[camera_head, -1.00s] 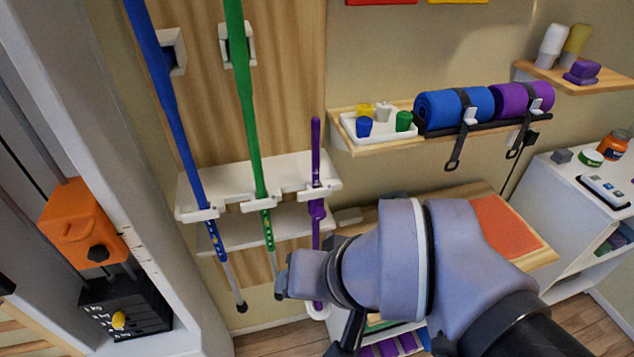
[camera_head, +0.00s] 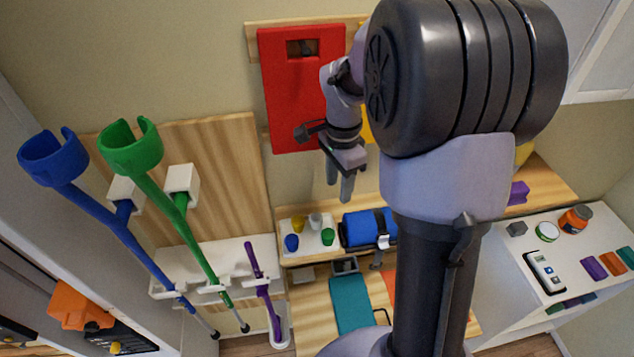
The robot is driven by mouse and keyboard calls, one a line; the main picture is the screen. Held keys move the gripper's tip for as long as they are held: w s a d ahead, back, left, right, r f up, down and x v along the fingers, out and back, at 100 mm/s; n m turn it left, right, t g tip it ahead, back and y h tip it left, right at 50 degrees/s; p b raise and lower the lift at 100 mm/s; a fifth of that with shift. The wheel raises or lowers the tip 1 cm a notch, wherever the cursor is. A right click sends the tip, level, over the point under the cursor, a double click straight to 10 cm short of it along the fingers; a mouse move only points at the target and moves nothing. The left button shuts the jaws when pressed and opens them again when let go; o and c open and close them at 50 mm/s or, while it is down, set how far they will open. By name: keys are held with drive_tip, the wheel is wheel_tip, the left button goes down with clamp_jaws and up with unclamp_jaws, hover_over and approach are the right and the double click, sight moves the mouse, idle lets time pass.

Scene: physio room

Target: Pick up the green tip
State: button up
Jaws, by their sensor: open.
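The green tip (camera_head: 328,237) is a small green cup-like piece in the front right of a white tray (camera_head: 309,249) on the wooden wall shelf. A blue tip (camera_head: 291,243), a yellow tip (camera_head: 298,224) and a whitish tip (camera_head: 316,220) stand in the same tray. My gripper (camera_head: 340,199) points downward above the tray in the picture, apart from the green tip. It is open, with nothing seen between its fingers. Its height and depth relative to the tray are hard to tell.
A red board (camera_head: 279,101) hangs on the wall behind my gripper. A white cabinet (camera_head: 515,305) is at right.

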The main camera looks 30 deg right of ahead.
hover_over(330, 232)
wheel_tip(330, 232, down, 5)
wheel_tip(330, 232, down, 11)
drive_tip(key=shift+a+f+p, duration=0.1)
drive_tip(key=shift+a+p, duration=0.05)
drive_tip(key=shift+p, duration=0.6)
drive_tip(key=shift+w+d+f, duration=0.1)
drive_tip(key=shift+d+f, duration=0.1)
drive_tip(key=shift+f, duration=0.05)
drive_tip(key=shift+a, duration=0.1)
drive_tip(key=c, duration=0.4)
clamp_jaws()
